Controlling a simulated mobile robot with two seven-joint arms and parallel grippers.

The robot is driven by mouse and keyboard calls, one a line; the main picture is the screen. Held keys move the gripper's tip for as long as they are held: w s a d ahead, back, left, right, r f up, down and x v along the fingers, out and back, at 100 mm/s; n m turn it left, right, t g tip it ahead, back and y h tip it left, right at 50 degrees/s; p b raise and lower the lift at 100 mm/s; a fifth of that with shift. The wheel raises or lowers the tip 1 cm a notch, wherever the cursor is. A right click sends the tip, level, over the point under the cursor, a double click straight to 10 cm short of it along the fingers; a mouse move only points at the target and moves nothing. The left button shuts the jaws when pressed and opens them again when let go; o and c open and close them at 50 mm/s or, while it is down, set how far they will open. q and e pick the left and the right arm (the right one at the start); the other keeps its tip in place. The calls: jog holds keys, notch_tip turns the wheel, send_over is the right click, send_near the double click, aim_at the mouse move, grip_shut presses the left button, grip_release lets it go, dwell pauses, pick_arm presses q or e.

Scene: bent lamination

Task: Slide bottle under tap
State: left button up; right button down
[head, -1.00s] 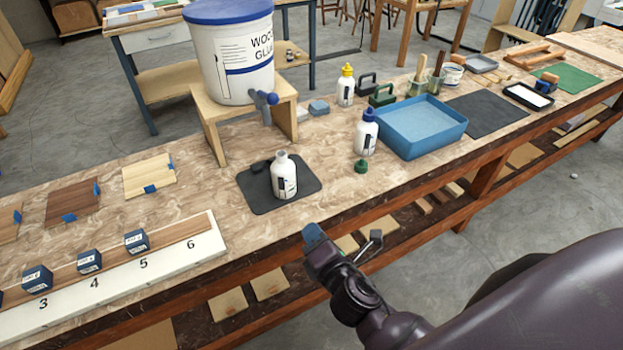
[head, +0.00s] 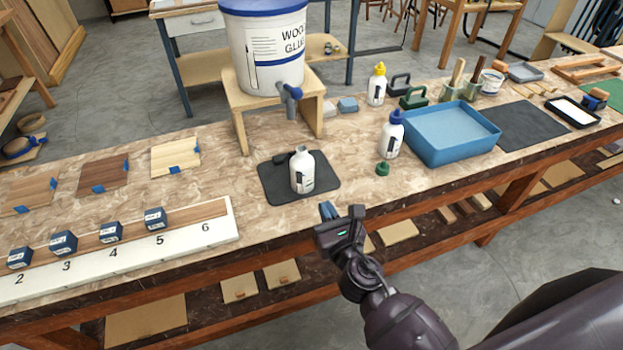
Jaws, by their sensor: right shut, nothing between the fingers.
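An open white bottle (head: 302,173) with a label stands upright on a dark mat (head: 272,192) near the bench's front. The grey-blue tap (head: 289,93) sticks out low from the white wood glue bucket (head: 262,52), which stands on a wooden stand (head: 240,128). The bottle stands in front of the tap, a little to its right, not directly beneath it. My right gripper (head: 328,211) is at the bench's front edge, in front of and to the right of the bottle, apart from it. It is shut and empty. My left gripper is not in view.
A green cap (head: 382,169), a blue-capped bottle (head: 391,136) and a blue tray (head: 450,132) are to the right. A numbered white board (head: 210,235) with blue blocks lies at the left front. The bench between mat and board is clear.

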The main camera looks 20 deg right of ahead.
aim_at(308, 174)
jog(key=w, duration=0.9)
jog(key=shift+a, duration=0.15)
jog(key=shift+w, duration=0.3)
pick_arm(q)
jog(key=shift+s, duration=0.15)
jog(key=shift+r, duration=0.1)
pick_arm(e)
jog(key=shift+w, duration=0.15)
jog(key=w+b, duration=0.1)
jog(key=w, duration=0.6)
jog(key=shift+a, duration=0.1)
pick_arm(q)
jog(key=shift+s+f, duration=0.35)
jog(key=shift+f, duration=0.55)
pick_arm(e)
jog(key=shift+w, duration=0.3)
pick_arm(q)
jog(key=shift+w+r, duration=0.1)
